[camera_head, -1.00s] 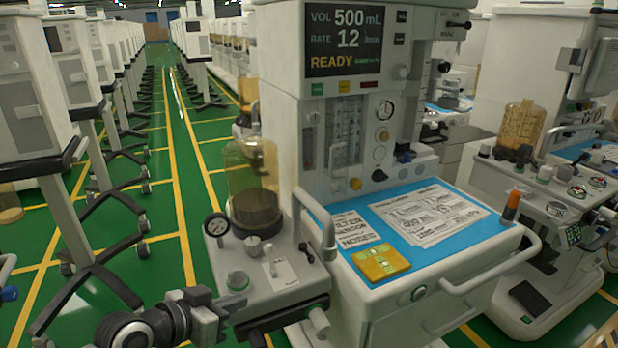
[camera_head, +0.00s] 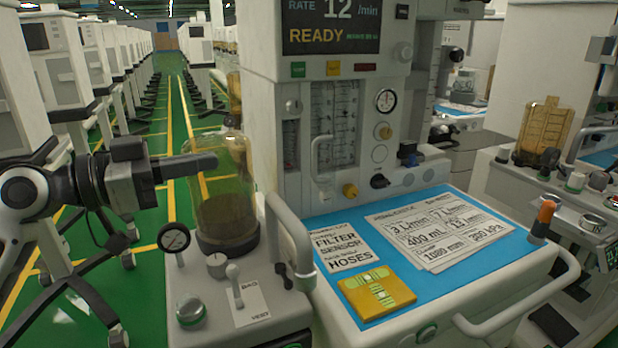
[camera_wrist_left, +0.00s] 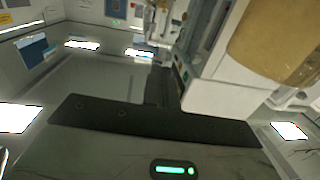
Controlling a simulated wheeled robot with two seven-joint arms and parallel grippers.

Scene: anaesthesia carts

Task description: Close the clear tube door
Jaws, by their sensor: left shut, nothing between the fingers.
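The clear tube door (camera_head: 336,125) is a see-through panel over the flow tubes on the front of the anaesthesia machine. Its pale upright handle (camera_head: 318,165) stands out near the lower left of the tubes. I cannot tell how far the door stands from the tubes. My left gripper (camera_head: 212,162) is shut and empty, pointing right. It overlaps the amber jar in the head view, left of the door and apart from its handle. In the left wrist view its dark fingers (camera_wrist_left: 160,85) are together. My right gripper is out of view.
The amber jar (camera_head: 226,205) stands between my left gripper and the machine; it fills the upper right of the wrist view (camera_wrist_left: 275,40). A grey curved rail (camera_head: 290,230) rises in front. The blue worktop (camera_head: 325,225) holds papers and a yellow block (camera_head: 376,292).

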